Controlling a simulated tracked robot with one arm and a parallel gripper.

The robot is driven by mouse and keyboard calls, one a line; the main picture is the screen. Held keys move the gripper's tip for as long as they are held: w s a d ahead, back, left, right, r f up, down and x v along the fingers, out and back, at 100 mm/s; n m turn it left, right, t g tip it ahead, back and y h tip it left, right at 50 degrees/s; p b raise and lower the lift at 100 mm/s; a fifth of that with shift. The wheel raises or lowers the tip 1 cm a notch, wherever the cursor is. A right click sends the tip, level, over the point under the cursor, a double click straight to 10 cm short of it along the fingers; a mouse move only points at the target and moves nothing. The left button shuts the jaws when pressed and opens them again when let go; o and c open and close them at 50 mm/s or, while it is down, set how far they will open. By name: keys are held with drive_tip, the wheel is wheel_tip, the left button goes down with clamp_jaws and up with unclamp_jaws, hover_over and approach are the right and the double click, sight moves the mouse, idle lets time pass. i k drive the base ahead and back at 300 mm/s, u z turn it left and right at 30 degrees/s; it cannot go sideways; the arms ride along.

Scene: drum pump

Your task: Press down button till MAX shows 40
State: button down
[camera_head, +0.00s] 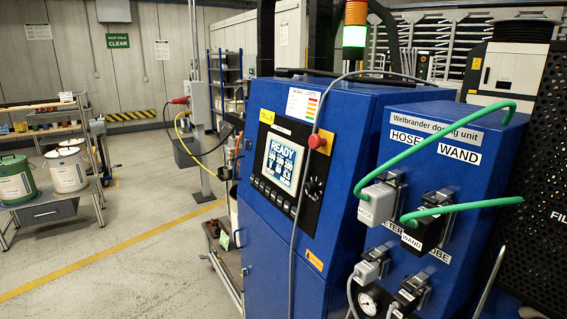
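The blue cabinet (262,245) stands at the centre, with a black control panel on its left face. The panel's lit screen (283,163) shows READY and rows of small figures that I cannot read with certainty. A row of small buttons (271,194) runs along the panel below the screen. Their labels are too small to read, so I cannot tell which is the down button. A dark round dial (315,187) sits right of the screen. My gripper is not in view.
A red knob (317,141) sits on the cabinet, and a grey cable hangs down in front of the panel's right side. Green hoses (427,149) run to the dosing unit (478,195) at right. The floor (130,250) at left is mostly clear.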

sight(293, 208)
drive_tip(key=k, duration=0.65)
drive_tip(key=u, duration=0.4)
drive_tip(key=i, duration=1.55)
drive_tip(key=z, duration=0.05)
